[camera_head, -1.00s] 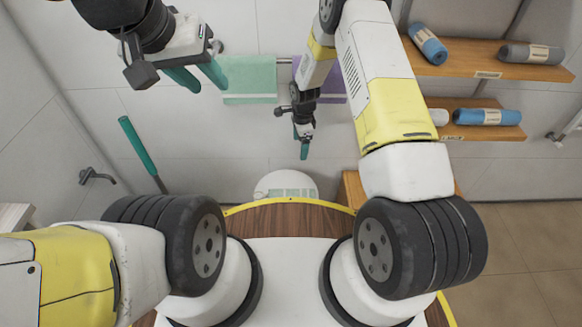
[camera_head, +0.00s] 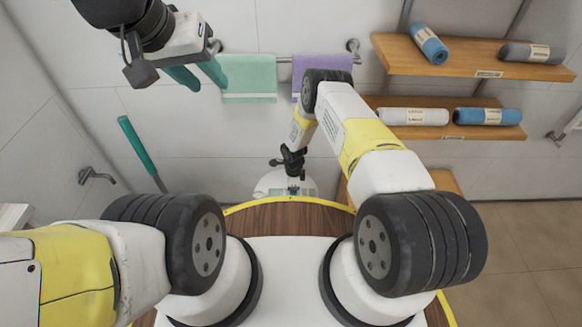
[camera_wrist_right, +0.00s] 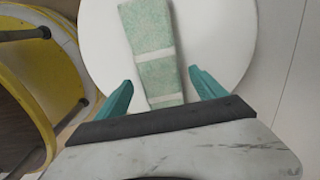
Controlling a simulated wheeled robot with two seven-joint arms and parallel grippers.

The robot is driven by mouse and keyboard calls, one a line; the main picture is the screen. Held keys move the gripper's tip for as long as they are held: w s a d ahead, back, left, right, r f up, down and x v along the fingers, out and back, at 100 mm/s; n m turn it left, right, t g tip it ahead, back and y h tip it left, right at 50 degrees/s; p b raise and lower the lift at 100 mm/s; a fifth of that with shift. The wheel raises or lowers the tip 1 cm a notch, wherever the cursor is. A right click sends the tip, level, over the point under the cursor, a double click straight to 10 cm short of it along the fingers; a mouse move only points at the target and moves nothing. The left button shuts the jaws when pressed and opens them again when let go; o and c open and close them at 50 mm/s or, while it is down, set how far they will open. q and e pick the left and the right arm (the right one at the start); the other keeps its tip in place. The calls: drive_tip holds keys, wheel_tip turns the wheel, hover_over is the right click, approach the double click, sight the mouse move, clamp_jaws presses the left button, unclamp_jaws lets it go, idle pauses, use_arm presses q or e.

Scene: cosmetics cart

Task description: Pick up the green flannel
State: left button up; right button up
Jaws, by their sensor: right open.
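The green flannel (camera_wrist_right: 150,38) is a folded, pale green strip with white bands, lying on a white round stool top (camera_wrist_right: 215,45) in the right wrist view. My right gripper (camera_wrist_right: 160,80) is open, with one teal finger on each side of the flannel's near end. It has not closed on it, and I cannot tell its exact height above the stool. In the head view my right gripper (camera_head: 293,189) is over the stool (camera_head: 268,183) and hides much of the flannel. My left gripper (camera_head: 197,76) is open and empty, high at the upper left.
A green towel (camera_head: 248,76) and a purple towel (camera_head: 318,68) hang on a wall rail. Wooden shelves (camera_head: 400,58) at right hold rolled towels (camera_head: 429,44). A round wooden table edge with yellow rim (camera_head: 285,201) is close to the stool.

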drive_tip(key=shift+f, duration=0.45)
drive_tip(key=shift+c, duration=0.4)
drive_tip(key=c, duration=1.4)
drive_tip(key=shift+r, duration=0.1)
